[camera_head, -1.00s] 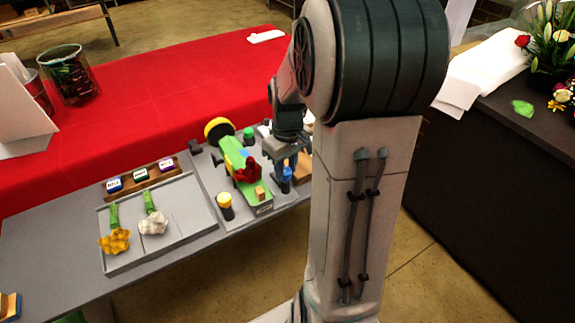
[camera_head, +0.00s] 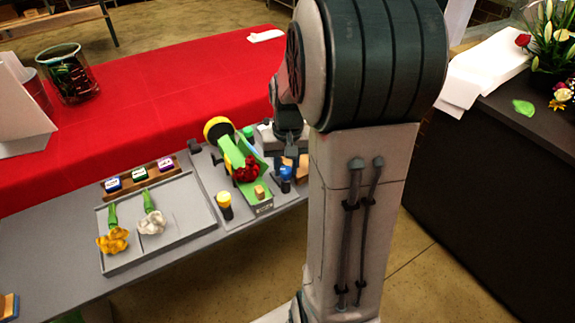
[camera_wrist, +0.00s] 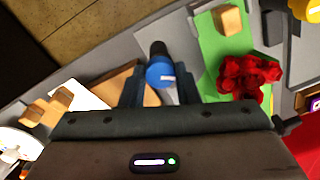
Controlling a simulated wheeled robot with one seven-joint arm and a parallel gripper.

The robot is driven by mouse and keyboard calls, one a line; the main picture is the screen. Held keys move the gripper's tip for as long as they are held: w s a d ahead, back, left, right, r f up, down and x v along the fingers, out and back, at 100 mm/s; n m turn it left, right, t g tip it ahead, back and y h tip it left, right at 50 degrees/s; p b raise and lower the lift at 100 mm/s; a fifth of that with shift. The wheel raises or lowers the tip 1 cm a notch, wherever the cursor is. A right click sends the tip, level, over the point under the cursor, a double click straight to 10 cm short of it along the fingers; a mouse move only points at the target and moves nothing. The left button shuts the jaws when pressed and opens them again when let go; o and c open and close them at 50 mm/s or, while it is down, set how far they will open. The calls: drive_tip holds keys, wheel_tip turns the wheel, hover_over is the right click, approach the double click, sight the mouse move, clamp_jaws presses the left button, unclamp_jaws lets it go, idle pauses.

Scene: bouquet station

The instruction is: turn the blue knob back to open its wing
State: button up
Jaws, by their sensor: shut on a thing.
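The blue knob (camera_wrist: 160,73) is between the two fingers of my gripper (camera_wrist: 162,92) in the wrist view, with a pale mark on its top. My gripper (camera_head: 285,160) is shut on it at the right side of the green holder; in the head view the knob (camera_head: 286,174) shows just below the fingers. The green holder (camera_head: 262,198) carries a red flower (camera_head: 247,169) on green wrap and a small wooden block (camera_head: 260,191). The red flower (camera_wrist: 247,77) lies uncovered on the green bed in the wrist view. My arm hides part of the station's right side.
A yellow knob (camera_head: 224,199) stands left of the holder. A grey tray (camera_head: 185,230) holds a yellow flower (camera_head: 112,240) and a white flower (camera_head: 151,222). A wooden rack (camera_head: 141,180) with labelled blocks stands behind the tray. Wooden pieces (camera_wrist: 125,80) lie near the fingers.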

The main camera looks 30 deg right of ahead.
sight(287, 171)
drive_tip(key=m, duration=0.6)
drive_tip(key=shift+r, duration=0.1)
drive_tip(key=m+p, duration=0.1)
drive_tip(key=m, duration=0.4)
drive_tip(key=shift+m, duration=0.4)
drive_tip(key=o, duration=1)
drive_tip(key=shift+c, duration=0.2)
wheel_tip(287, 171, up, 14)
drive_tip(key=shift+s+p, duration=0.25)
drive_tip(key=shift+p, duration=0.05)
